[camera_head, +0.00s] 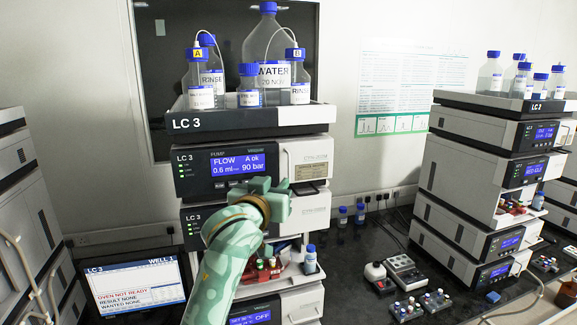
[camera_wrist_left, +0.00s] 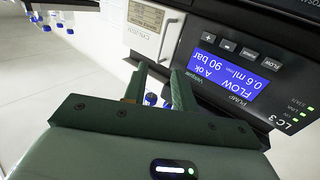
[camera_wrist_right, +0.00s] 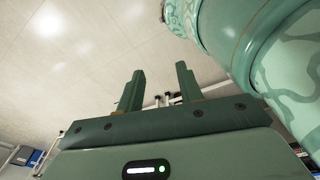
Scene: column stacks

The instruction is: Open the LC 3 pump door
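The LC 3 pump (camera_head: 220,165) is the top module of the middle stack, with a blue screen reading FLOW 0.6 ml and 90 bar. Its white door (camera_head: 308,155) is at the right of the front and looks shut. My left gripper (camera_head: 277,187) is just below the pump front, near the door's lower left corner. In its wrist view the fingers (camera_wrist_left: 160,78) are apart, close to the handle, with nothing between them. My right gripper (camera_wrist_right: 161,82) is open and empty, seen only in its own wrist view.
A tray of blue-capped bottles (camera_head: 250,119) tops the stack. A second white-fronted module (camera_head: 315,211) sits below the pump, partly behind my left arm. A laptop-like screen (camera_head: 135,288) stands left, another stack (camera_head: 480,180) right. Vials and a small device occupy the dark bench (camera_head: 355,260).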

